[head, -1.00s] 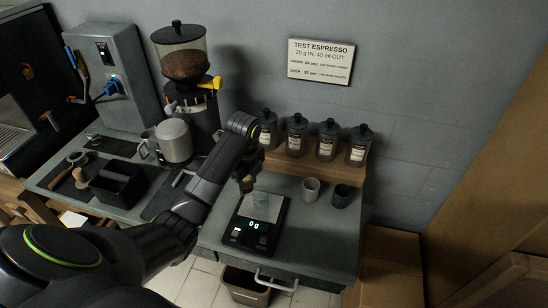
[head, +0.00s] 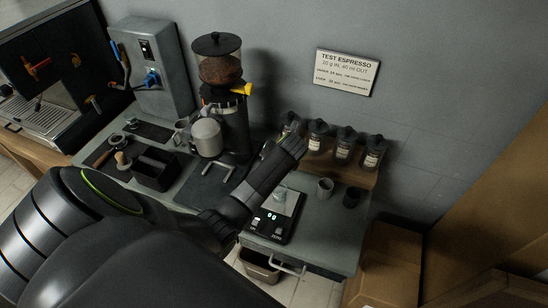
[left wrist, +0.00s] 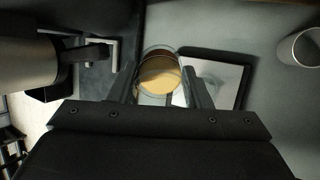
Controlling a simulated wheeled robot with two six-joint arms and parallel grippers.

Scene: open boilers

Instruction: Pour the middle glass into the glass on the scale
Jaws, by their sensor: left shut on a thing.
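My left gripper (left wrist: 160,84) is shut on a glass (left wrist: 158,76) with tan-brown liquid, seen from above in the left wrist view. In the left wrist view the scale (left wrist: 238,90) lies right of the held glass, partly hidden by a finger. My right gripper is not in view.
A grey cup (head: 325,187) and a dark cup (head: 351,197) stand right of the scale. Several labelled jars (head: 343,146) line the shelf behind.

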